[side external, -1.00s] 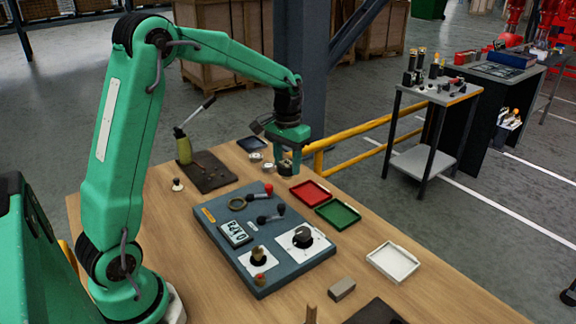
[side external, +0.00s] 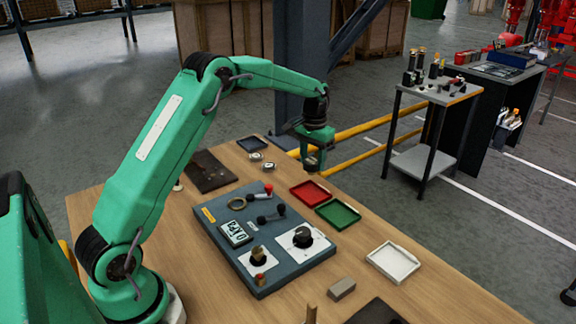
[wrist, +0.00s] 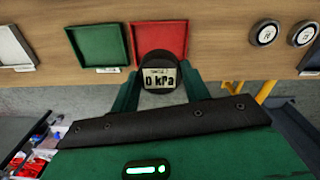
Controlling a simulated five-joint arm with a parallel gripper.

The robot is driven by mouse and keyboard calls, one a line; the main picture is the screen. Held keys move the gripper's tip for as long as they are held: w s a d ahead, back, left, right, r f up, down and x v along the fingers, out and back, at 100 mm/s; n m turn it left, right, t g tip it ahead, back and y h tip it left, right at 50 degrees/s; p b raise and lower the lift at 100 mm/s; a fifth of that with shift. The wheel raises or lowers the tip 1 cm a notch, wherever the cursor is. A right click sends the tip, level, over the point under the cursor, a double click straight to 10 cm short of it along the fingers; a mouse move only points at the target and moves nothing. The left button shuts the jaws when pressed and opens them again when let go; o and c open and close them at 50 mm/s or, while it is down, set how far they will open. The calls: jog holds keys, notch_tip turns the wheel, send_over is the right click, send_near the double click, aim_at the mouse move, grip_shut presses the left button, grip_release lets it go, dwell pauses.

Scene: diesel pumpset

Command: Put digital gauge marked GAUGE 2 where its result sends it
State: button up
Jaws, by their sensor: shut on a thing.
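My gripper (side external: 314,163) is shut on a round, dark-bodied digital gauge (wrist: 157,76). Its display reads "0 kPa" in the wrist view, with small text above that I cannot read clearly. The gripper holds it above the table's far edge, behind the red tray (side external: 310,192). The red tray also shows in the wrist view (wrist: 156,30), partly hidden behind the gauge. The green tray (side external: 338,212) sits beside the red one and is empty. Two other round gauges (side external: 255,156) (side external: 268,167) stand on the table to the left.
A white tray (side external: 393,262) and a dark tray (side external: 252,143) lie on the table. A blue-grey panel (side external: 285,272) carries a display (side external: 235,232), knobs and levers. A grey block (side external: 341,288) lies near the white tray. A yellow rail (side external: 365,132) runs behind the table.

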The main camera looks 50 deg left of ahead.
jog(key=shift+f, duration=0.15)
jog(key=shift+f, duration=3.5)
jog(key=shift+f, duration=0.35)
jog(key=o, duration=1.3)
jog(key=shift+r, duration=0.15)
jog(key=shift+r, duration=3.3)
jog(key=shift+r, duration=0.15)
